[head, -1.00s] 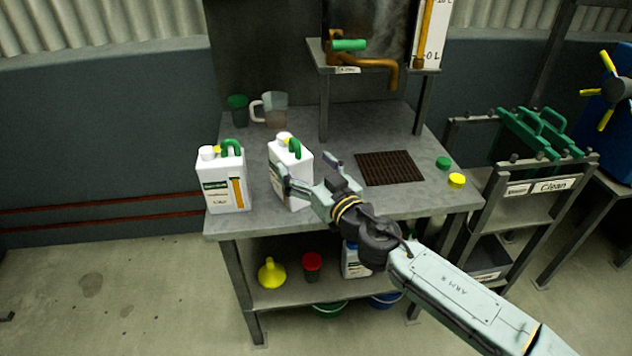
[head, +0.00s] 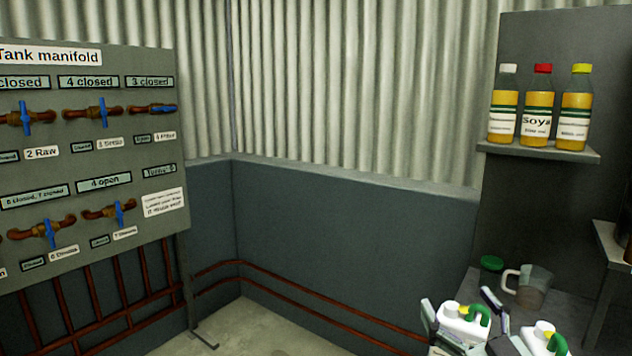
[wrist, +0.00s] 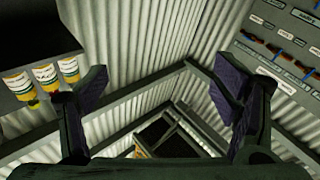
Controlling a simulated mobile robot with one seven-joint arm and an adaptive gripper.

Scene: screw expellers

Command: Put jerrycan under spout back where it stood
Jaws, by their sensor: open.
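Two white jerrycans with green handles show at the bottom right of the head view. The left jerrycan (head: 462,325) and the right jerrycan (head: 540,342) are both cut off by the lower edge, and the left one is partly covered by my gripper. My gripper (head: 457,299) is open, with one finger on each side of the left jerrycan in the picture. In the wrist view my gripper (wrist: 163,95) has its fingers wide apart with nothing between them, and it faces the walls. No jerrycan shows in the wrist view. The spout is out of view.
Three oil bottles (head: 537,115) stand on a wall shelf (head: 540,152). A tank manifold panel (head: 85,150) with blue-handled valves is at left. Bare floor lies between.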

